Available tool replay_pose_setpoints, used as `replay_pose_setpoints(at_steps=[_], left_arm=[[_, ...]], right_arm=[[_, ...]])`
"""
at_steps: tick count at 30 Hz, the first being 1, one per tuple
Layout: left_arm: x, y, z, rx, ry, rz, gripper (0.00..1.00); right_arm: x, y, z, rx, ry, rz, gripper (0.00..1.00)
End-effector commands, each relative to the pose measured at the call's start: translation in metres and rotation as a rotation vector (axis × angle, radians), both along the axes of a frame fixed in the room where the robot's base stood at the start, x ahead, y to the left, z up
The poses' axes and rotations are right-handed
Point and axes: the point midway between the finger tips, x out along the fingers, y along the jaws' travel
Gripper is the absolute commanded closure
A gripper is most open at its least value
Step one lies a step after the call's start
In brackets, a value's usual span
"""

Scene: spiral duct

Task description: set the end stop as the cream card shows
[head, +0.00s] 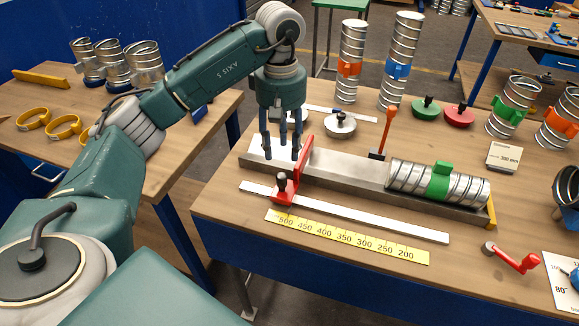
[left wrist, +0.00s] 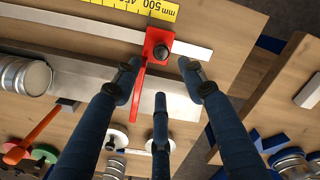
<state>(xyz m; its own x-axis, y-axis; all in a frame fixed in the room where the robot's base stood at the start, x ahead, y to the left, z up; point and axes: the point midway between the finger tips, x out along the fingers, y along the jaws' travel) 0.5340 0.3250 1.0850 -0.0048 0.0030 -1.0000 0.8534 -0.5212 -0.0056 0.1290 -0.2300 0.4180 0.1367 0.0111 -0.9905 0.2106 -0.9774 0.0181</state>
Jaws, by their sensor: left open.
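The red end stop (head: 290,182), with a black knob (head: 282,181), sits on the white rail (head: 350,215) near the 500 end of the yellow scale (head: 345,238). Its upright red plate reaches across the steel trough. It also shows in the left wrist view (left wrist: 158,46). The cream card (head: 505,158) stands at the right and reads 300 mm. My left gripper (head: 283,148) points down over the trough's left end, its fingers spread beside the red plate. In the left wrist view the open fingers (left wrist: 163,85) surround no held thing; the end stop lies just beyond their tips.
A spiral duct (head: 415,183) with a green clamp (head: 440,181) lies in the trough's right part. An orange-handled tool (head: 383,135) stands behind the trough. Upright ducts (head: 400,60) and lidded discs (head: 425,109) stand at the back. A red crank (head: 515,258) lies front right.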

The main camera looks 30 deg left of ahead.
Motion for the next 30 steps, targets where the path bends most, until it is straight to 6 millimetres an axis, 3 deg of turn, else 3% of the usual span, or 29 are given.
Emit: replay_pose_setpoints(at_steps=[6,10,14,21,28,30], left_arm=[[-0.002,-0.001,-0.037,-0.002,0.007,-0.001,0.59],[-0.002,-0.001,-0.062,-0.002,0.006,-0.001,0.59],[-0.002,-0.001,-0.082,-0.002,0.005,-0.001,0.59],[-0.001,-0.001,-0.099,-0.002,0.0,-0.003,0.59],[-0.001,-0.001,-0.1,-0.002,0.0,-0.002,0.59],[-0.001,-0.001,-0.1,-0.002,0.0,-0.002,0.69]], right_arm=[[-0.052,-0.003,0.01,-0.006,0.072,0.0,0.6],[-0.067,-0.005,0.016,-0.009,0.092,0.0,0.6],[-0.058,-0.005,0.022,-0.009,0.08,0.001,0.6],[-0.019,-0.005,0.027,-0.005,0.023,0.002,0.6],[-0.028,-0.006,0.026,-0.009,0.038,0.002,0.6],[-0.034,-0.006,0.026,-0.008,0.046,0.002,0.6]])
